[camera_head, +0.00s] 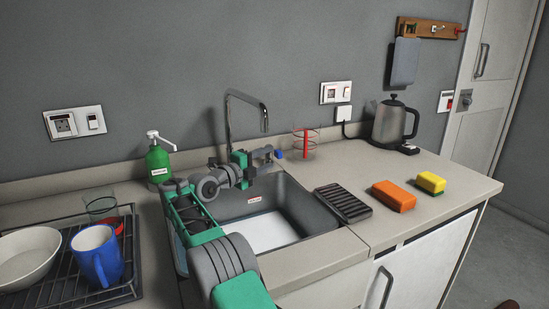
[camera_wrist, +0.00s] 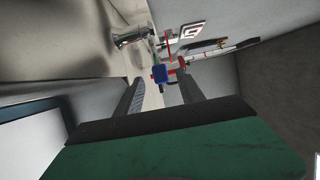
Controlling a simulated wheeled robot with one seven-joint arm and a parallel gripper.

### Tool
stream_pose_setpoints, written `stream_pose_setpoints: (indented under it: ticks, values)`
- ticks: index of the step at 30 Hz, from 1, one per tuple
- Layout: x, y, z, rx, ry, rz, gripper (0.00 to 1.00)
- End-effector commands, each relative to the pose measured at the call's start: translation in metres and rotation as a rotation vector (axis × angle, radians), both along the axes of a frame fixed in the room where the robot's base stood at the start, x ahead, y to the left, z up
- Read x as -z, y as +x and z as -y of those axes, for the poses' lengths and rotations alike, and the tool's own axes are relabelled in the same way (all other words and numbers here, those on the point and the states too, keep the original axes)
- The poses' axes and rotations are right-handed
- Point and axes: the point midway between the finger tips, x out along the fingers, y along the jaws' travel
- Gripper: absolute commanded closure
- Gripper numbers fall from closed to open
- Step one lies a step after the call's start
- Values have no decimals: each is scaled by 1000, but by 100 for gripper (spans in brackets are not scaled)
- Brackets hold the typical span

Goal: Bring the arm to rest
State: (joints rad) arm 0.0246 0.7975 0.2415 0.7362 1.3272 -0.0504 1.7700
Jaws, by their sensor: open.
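My arm (camera_head: 215,240) reaches out from the bottom of the head view over the sink, bent at its joints. My gripper (camera_head: 264,153) is above the back of the sink, close to the base of the tap (camera_head: 231,125), and points right. In the wrist view my gripper (camera_wrist: 160,88) shows two dark fingers spread apart with no object held. A small blue block (camera_wrist: 160,73) with red parts around it appears beyond the gap between them.
The sink (camera_head: 305,207) lies below the arm. A green soap bottle (camera_head: 158,160) stands behind left, and a dish rack (camera_head: 60,290) with a blue mug (camera_head: 97,256) at left. A red-post ring stand (camera_head: 305,143), kettle (camera_head: 390,122), orange sponge (camera_head: 394,195) and yellow sponge (camera_head: 431,182) are right.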

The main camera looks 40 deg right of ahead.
Motion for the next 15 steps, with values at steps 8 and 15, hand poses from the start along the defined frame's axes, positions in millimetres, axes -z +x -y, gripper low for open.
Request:
stream_pose_setpoints:
  ticks: [8, 15]
  values:
    - [0, -5, -22, 1, 0, -1, 55]
    - [0, -5, -22, 1, 0, -1, 55]
